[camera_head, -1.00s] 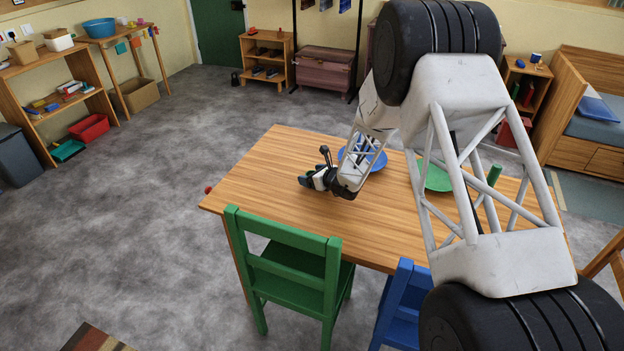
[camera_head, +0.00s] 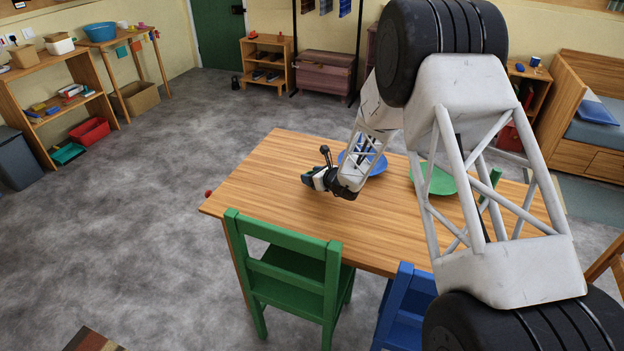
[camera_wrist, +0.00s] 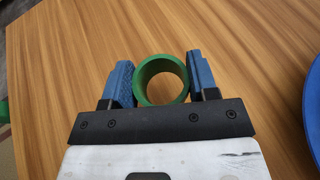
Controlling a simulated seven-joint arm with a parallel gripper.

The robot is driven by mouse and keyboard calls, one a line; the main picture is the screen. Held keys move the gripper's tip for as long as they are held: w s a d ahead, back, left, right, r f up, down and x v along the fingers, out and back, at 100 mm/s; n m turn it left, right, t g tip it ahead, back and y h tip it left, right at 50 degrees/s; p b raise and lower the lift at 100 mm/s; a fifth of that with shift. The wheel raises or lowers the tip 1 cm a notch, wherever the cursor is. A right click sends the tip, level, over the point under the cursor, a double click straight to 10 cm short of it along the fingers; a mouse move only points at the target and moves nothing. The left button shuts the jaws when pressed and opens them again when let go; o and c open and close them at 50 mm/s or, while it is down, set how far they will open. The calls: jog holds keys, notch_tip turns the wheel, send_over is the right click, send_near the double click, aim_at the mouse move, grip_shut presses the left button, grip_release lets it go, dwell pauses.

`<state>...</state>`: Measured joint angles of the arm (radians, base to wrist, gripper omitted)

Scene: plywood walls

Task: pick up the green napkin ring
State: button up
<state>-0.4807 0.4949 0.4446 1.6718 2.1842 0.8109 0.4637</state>
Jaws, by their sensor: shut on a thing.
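The green napkin ring (camera_wrist: 139,80) is between the two blue fingers of my gripper (camera_wrist: 161,84) in the wrist view, its round opening facing the camera. The fingers are shut on its outer sides. In the head view my gripper (camera_head: 309,180) is low over the left part of the wooden table (camera_head: 265,185). The ring is too small and too covered there to make out clearly. I cannot tell whether it touches the table top.
A blue plate (camera_head: 376,163) lies just right of my gripper, and a green plate (camera_head: 438,181) farther right, partly behind my arm. A green chair (camera_head: 285,245) and a blue chair (camera_head: 405,310) stand at the near side. The table's left part is clear.

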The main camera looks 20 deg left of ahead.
notch_tip(320, 180, up, 2)
jog(key=shift+r, duration=0.1)
jog(key=s+d, duration=0.3)
jog(key=s, duration=0.1)
jog(key=s+d, duration=0.2)
jog(key=s, duration=0.3)
jog(key=s+d+r, duration=0.1)
jog(key=s+d, duration=0.2)
jog(key=s, duration=0.1)
jog(key=shift+s+d+r, duration=0.1)
jog(key=shift+s+d, duration=0.1)
jog(key=shift+d, duration=0.15)
